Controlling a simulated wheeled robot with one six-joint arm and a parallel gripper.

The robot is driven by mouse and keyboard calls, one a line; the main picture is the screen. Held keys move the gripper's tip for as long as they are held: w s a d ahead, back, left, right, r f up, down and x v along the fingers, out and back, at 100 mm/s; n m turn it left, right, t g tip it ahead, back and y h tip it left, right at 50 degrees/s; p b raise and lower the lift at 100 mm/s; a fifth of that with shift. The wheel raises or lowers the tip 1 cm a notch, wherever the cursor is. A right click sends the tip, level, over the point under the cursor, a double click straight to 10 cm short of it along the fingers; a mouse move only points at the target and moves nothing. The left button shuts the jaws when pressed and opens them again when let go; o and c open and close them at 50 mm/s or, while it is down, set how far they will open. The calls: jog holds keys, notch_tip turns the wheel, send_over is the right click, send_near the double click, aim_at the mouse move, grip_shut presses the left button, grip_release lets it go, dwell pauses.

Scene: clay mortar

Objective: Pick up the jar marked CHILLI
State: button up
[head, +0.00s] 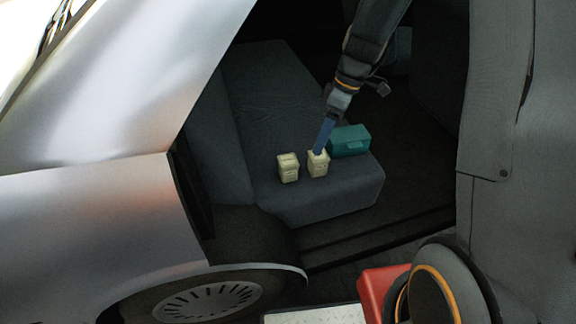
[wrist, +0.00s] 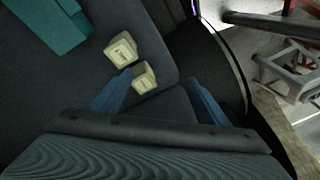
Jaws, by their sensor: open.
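Two cream, square-sided jars stand upright side by side on the grey car seat (head: 345,197). In the head view they are the left jar (head: 288,170) and the right jar (head: 318,165). No lettering is readable, so I cannot tell which is marked CHILLI. My gripper (head: 320,148), with blue fingers, reaches down over the right jar's top in the head view. In the wrist view my gripper (wrist: 160,80) is open and empty. One jar (wrist: 146,77) shows just beyond the left fingertip, partly hidden by it; the other jar (wrist: 121,49) is farther up and left.
A teal box (head: 349,141) sits on the seat close to the right jar; it also shows in the wrist view (wrist: 47,22). The silver car body (head: 100,210) and door opening frame the seat. A red box (head: 380,286) is low in front.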

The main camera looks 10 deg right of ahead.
aim_at(289, 160)
jog(key=w+a+f+n+p, duration=0.1)
jog(key=w+a+f+n, duration=0.1)
jog(key=f, duration=0.3)
jog(key=w+a+f+n+y+p, duration=0.1)
jog(key=w+a+f+n, duration=0.1)
jog(key=a+f+n, duration=0.1)
jog(key=w+a+f+n+p, duration=0.1)
jog(key=w+a+f+n, duration=0.1)
jog(key=a+f, duration=0.2)
notch_tip(289, 160, down, 3)
jog(key=shift+r+n, duration=0.2)
jog(key=shift+n, duration=0.2)
jog(key=shift+a+f, duration=0.2)
jog(key=shift+f, duration=0.4)
jog(key=shift+c, duration=0.2)
jog(key=c, duration=1.2)
jog(key=shift+o, duration=0.2)
jog(key=shift+r, duration=0.15)
